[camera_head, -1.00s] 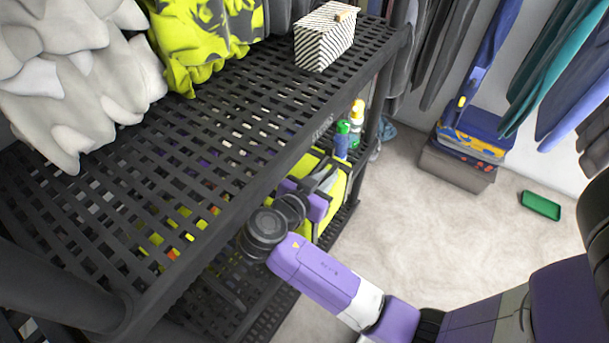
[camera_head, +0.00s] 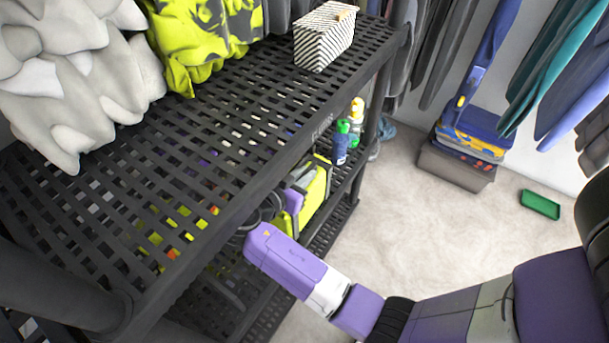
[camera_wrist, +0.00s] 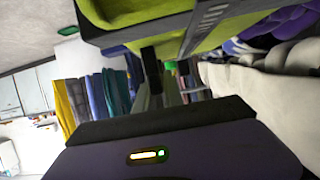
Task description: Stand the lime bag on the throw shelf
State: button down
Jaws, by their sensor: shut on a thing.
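The lime bag (camera_head: 314,192), lime green with grey parts, is at the side of the black rack, below the top shelf's front edge. My gripper (camera_head: 291,199) is shut on it; the shelf edge and my wrist partly hide the grip. In the wrist view the bag (camera_wrist: 130,12) fills the top, with a dark finger of my gripper (camera_wrist: 152,68) against its underside. The rack's top shelf (camera_head: 225,110) carries a white spiky throw (camera_head: 75,75) and a lime-and-grey throw (camera_head: 200,40). Purple fabric (camera_wrist: 285,22) and cream fabric (camera_wrist: 265,82) lie beside the bag in the wrist view.
A striped box (camera_head: 323,40) stands on the top shelf. Bottles (camera_head: 342,142) stand on the level below, just beyond the bag. A bin of boxes (camera_head: 458,160) and a green tray (camera_head: 540,204) are on the floor. The carpet (camera_head: 430,225) between is clear.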

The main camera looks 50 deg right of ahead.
jog(key=shift+f, duration=0.2)
jog(key=c, duration=1.9)
grip_release()
jog(key=shift+f, duration=0.2)
jog(key=o, duration=0.4)
jog(key=shift+o, duration=0.2)
jog(key=shift+r, duration=0.1)
jog(key=shift+r, duration=0.15)
jog(key=v, duration=1.2)
jog(key=shift+s+b, duration=0.1)
jog(key=shift+b, duration=0.25)
